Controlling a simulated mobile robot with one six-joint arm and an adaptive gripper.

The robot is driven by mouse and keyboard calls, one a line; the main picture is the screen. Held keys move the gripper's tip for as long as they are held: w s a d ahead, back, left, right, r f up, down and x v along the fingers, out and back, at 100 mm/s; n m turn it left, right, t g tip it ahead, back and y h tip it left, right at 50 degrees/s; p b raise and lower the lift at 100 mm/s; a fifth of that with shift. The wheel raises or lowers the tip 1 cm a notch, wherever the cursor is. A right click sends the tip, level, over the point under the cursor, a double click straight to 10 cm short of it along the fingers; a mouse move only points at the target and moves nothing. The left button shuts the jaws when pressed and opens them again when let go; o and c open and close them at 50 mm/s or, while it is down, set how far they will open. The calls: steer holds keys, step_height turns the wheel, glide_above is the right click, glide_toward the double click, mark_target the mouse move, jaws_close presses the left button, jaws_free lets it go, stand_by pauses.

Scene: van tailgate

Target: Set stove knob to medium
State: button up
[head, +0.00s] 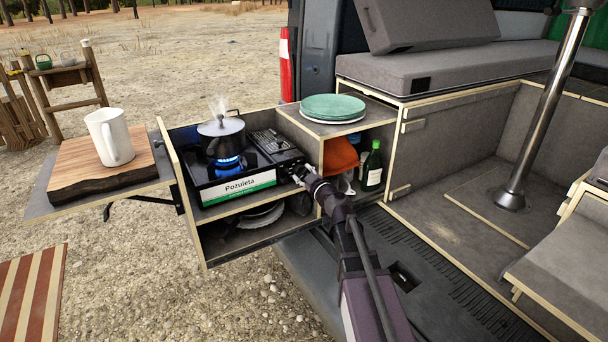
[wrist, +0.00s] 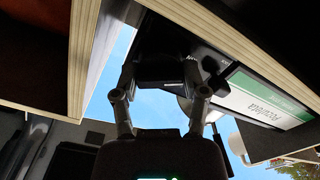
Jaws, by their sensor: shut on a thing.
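The black camping stove (head: 205,190) with a green-and-white "Pozuleta" label sits in the pull-out kitchen box. A lidded pot (head: 222,140) steams on its burner over a blue flame (head: 228,163). My gripper (head: 298,172) is at the stove's right front end, shut on the stove knob. The gripper and the dark surroundings mostly hide the knob, so its setting cannot be read. In the wrist view my gripper's two fingers (wrist: 164,78) stand either side of a dark part, close by the stove label (wrist: 265,100).
Plates (head: 333,107) lie on the box top, right of the stove. A bottle (head: 373,167) and an orange item (head: 340,155) stand in the compartment near my arm. A white mug (head: 110,138) stands on a wooden board (head: 85,185) at left. Box walls closely surround the gripper.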

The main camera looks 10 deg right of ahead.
steer(key=shift+m, duration=0.3)
steer(key=m, duration=1)
stand_by(0.4)
steer(key=o, duration=1.1)
steer(key=shift+o, duration=0.2)
steer(key=v, duration=1.2)
